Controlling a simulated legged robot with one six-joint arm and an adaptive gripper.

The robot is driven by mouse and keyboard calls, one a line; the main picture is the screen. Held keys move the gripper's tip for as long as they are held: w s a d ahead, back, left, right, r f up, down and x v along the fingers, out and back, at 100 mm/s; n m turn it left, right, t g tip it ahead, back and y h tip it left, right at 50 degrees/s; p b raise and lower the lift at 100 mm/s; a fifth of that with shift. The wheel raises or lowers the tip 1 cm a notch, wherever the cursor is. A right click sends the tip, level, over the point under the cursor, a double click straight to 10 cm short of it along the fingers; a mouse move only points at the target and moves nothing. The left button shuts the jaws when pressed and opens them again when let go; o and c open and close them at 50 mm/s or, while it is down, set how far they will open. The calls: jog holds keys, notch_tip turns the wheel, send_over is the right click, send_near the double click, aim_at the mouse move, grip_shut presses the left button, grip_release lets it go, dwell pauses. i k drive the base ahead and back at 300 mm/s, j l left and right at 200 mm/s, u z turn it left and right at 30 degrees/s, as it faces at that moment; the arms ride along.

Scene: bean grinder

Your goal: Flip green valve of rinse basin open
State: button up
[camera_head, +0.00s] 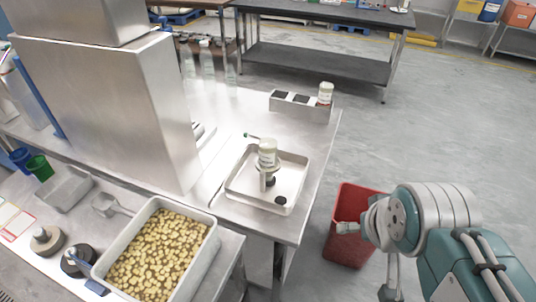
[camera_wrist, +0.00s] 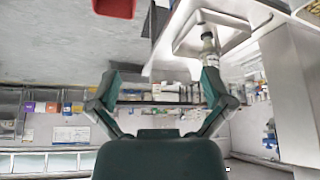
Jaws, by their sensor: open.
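The rinse basin (camera_head: 232,190) is a shallow pale tray set in the steel bench, right of centre in the head view. A pale-lidded jar (camera_head: 267,152) stands upright over the basin on a holder. The wrist view shows the basin (camera_wrist: 183,46) and the jar (camera_wrist: 208,42) at its upper right; I cannot make out the valve there. My gripper (camera_wrist: 160,82) is open and empty, apart from the basin, to its right in the head view.
A red bin (camera_head: 345,215) stands on the floor between the bench and my arm. A tray of beige pieces (camera_head: 160,252), a scoop (camera_head: 106,206) and a tall steel housing (camera_head: 110,100) are left of the basin. A small rack (camera_head: 300,106) with another jar (camera_head: 325,94) is beyond it.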

aim_at(246, 135)
jog(key=i+l+u, duration=0.15)
jog(key=u, duration=0.25)
jog(key=l+u, duration=0.35)
jog(key=i+l+u, duration=0.1)
jog(key=l+u, duration=0.3)
